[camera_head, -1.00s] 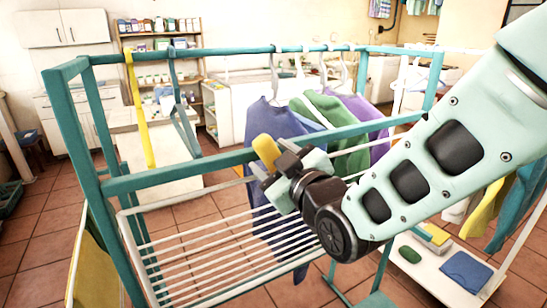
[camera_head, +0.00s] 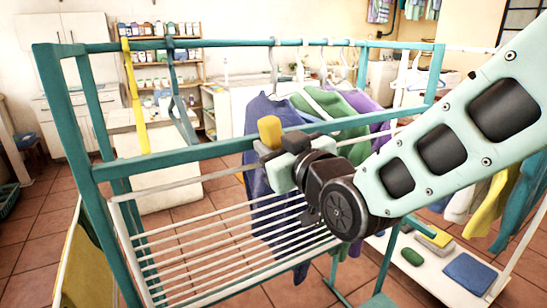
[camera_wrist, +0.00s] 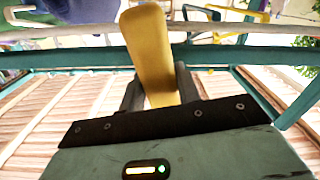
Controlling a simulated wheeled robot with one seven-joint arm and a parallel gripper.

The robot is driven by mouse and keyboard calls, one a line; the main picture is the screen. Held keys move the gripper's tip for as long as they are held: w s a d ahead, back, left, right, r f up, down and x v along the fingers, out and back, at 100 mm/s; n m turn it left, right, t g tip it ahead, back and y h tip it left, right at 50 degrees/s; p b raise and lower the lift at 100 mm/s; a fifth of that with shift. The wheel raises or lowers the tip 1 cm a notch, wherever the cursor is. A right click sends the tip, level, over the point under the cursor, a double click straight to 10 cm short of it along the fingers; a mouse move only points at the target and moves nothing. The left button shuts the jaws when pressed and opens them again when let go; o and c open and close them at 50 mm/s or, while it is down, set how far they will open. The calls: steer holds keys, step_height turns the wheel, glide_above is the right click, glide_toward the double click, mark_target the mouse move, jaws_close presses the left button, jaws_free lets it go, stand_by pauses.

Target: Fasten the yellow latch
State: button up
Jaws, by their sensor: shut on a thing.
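The yellow latch (camera_head: 269,131) is a short, rounded yellow piece at the front teal bar of the drying rack (camera_head: 200,155). In the head view it stands nearly upright and sticks up above the bar. My gripper (camera_head: 280,152) is shut on its lower part. In the wrist view the yellow latch (camera_wrist: 150,45) rises from between the two dark fingers, tilted slightly left. Its lower end and pivot are hidden by my gripper.
A blue garment (camera_head: 265,115), a green one (camera_head: 345,125) and a purple one hang behind the bar. A white slatted shelf (camera_head: 215,260) lies below. A low white bench (camera_head: 440,262) with folded cloths stands at the right.

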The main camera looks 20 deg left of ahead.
steer(key=shift+d+m+b, duration=0.1)
steer(key=shift+m+b, duration=0.95)
steer(key=shift+m, duration=0.15)
steer(key=shift+w, duration=0.1)
steer(key=o, duration=1)
steer(key=b+v, duration=0.3)
steer(key=v, duration=1.4)
steer(key=shift+d, duration=0.25)
